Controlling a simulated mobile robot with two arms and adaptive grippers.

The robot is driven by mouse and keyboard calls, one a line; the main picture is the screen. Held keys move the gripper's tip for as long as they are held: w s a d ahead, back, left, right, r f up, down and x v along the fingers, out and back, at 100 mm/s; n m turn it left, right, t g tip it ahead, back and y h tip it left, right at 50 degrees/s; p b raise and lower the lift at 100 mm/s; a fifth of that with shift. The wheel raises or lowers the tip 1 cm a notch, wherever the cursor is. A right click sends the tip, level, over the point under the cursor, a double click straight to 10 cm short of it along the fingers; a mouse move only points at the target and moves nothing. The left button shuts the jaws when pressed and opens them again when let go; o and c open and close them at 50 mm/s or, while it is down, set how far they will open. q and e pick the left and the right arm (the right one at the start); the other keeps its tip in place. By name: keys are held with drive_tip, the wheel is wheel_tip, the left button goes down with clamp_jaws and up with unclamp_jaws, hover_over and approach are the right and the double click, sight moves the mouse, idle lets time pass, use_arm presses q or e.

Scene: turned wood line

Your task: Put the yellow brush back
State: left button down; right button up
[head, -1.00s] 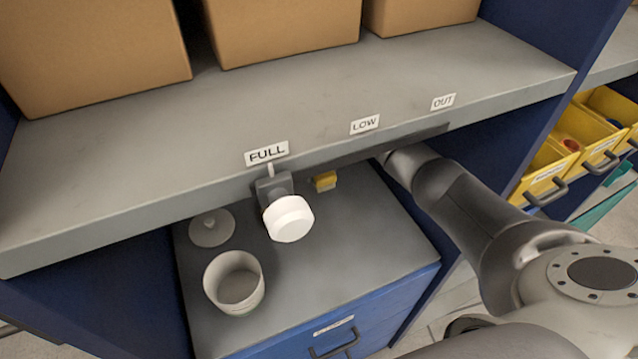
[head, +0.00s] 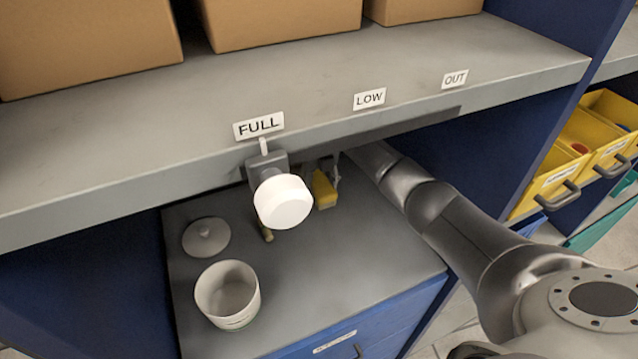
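A yellow block-shaped thing (head: 324,191), likely the yellow brush, shows under the shelf, just right of a white round knob. My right gripper (head: 321,168) is at it, with grey finger parts beside and behind the yellow. The shelf's shadow and the small size hide whether the fingers press on it. A small olive-yellow end (head: 266,234) shows below the white knob (head: 284,202); the knob hides what it belongs to. My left gripper is not in view.
The grey shelf (head: 310,75) with FULL, LOW and OUT labels overhangs the grey cabinet top (head: 330,275). A pale open pot (head: 228,293) and a round lid (head: 206,238) stand at its left. Yellow bins (head: 560,175) are at the right.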

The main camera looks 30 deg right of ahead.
sight(319, 181)
drive_tip(key=o, duration=0.4)
drive_tip(key=shift+r, duration=0.2)
wheel_tip(319, 181, up, 12)
drive_tip(key=shift+b, duration=0.85)
